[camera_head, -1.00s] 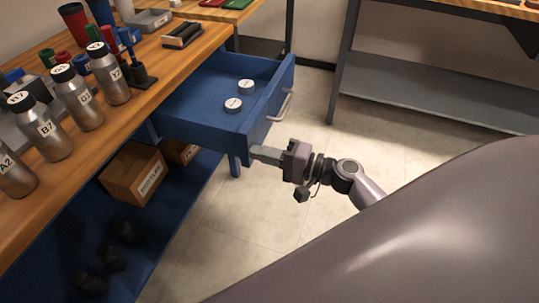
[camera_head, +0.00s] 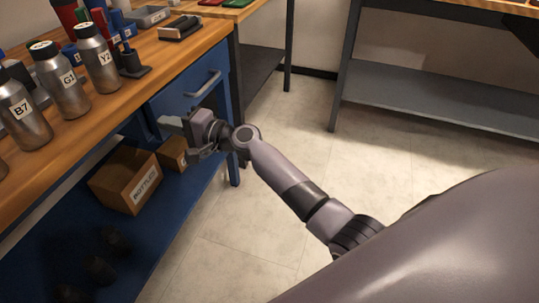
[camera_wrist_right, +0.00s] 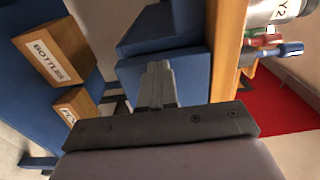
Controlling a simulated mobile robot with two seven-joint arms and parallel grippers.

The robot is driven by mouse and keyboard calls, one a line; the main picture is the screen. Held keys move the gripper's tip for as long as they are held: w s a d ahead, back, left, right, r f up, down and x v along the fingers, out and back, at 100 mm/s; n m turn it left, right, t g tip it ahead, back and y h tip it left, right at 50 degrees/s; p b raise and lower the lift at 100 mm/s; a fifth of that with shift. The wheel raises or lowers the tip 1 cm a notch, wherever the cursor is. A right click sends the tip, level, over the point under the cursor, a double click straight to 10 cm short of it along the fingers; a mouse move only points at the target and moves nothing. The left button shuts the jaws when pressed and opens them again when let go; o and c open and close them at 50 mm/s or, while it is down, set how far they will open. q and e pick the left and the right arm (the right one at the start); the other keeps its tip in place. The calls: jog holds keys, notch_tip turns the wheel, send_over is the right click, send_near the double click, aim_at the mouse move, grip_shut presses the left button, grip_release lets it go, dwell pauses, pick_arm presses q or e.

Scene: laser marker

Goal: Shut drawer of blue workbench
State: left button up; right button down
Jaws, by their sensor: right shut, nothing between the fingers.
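The blue drawer (camera_head: 187,93) of the workbench sits under the wooden top (camera_head: 178,62). Its front looks flush or nearly flush with the bench frame, and its inside no longer shows. The grey bar handle (camera_head: 205,83) is on the front. My right gripper (camera_head: 168,122) is shut and empty, at the near lower side of the drawer front. In the right wrist view its closed fingers (camera_wrist_right: 158,75) lie before blue panels (camera_wrist_right: 165,35); I cannot tell whether they touch. My left gripper is not in view.
Several labelled metal bottles (camera_head: 64,85) stand on the bench top. Cardboard boxes (camera_head: 128,180) sit on the blue lower shelf (camera_head: 150,245). The floor (camera_head: 285,130) to the right is clear, up to a grey shelf unit (camera_head: 430,97).

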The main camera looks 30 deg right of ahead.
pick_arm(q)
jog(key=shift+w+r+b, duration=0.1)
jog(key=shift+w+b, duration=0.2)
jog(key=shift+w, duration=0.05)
pick_arm(e)
jog(key=shift+w+a+r, duration=0.25)
jog(key=shift+w+a, duration=0.35)
jog(key=shift+w, duration=0.15)
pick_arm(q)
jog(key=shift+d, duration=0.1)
pick_arm(e)
jog(key=shift+r, duration=0.1)
